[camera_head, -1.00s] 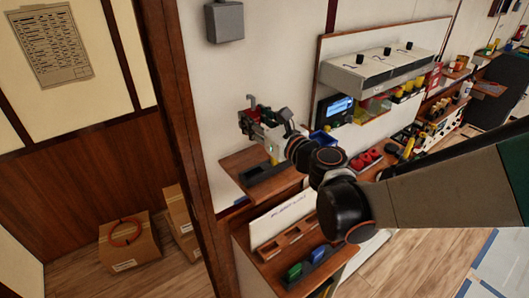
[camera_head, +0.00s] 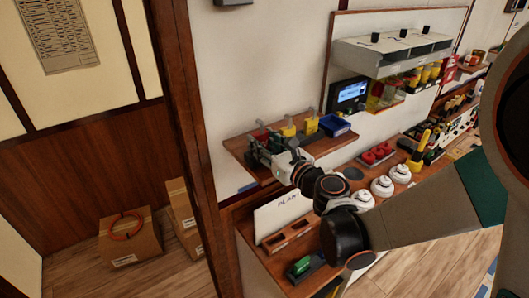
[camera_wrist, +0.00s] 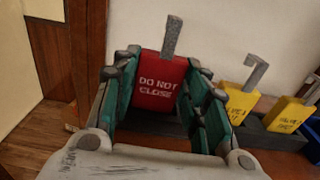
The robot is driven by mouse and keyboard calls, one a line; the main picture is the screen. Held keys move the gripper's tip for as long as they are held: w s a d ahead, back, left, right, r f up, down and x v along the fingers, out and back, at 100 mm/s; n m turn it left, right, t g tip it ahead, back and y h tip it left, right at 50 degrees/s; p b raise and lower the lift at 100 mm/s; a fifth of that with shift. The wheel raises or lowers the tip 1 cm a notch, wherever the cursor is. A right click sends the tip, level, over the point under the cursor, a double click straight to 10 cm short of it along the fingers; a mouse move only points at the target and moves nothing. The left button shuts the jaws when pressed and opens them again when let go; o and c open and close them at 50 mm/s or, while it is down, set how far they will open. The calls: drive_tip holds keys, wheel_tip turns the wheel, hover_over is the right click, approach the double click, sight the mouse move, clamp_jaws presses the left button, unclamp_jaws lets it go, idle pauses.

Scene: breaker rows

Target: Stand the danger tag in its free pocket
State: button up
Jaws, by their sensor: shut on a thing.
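The danger tag (camera_wrist: 160,82) is a red block lettered "DO NOT CLOSE" with a grey hook on top. It stands upright between the fingers of my gripper (camera_wrist: 163,100) in the wrist view. The dark grey rack (camera_wrist: 268,137) holds two yellow tags with grey hooks, a nearer one (camera_wrist: 239,103) and a farther one (camera_wrist: 288,115). The red tag's lower edge and the pocket under it are hidden, so I cannot tell whether it is seated.
The rack stands on a wooden wall shelf (camera_head: 235,144). A blue bin (camera_head: 335,125) sits right of the tags. A wooden post (camera_head: 190,120) rises to the left. Below is a bench with a white sign (camera_head: 283,213) and a green item (camera_head: 302,265).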

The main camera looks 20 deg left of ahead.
drive_tip(key=shift+f, duration=0.7)
drive_tip(key=shift+r, duration=0.1)
drive_tip(key=o, duration=0.7)
drive_tip(key=shift+f+b, duration=0.2)
drive_tip(key=shift+b, duration=0.1)
drive_tip(key=o, duration=0.4)
drive_tip(key=shift+r, duration=0.1)
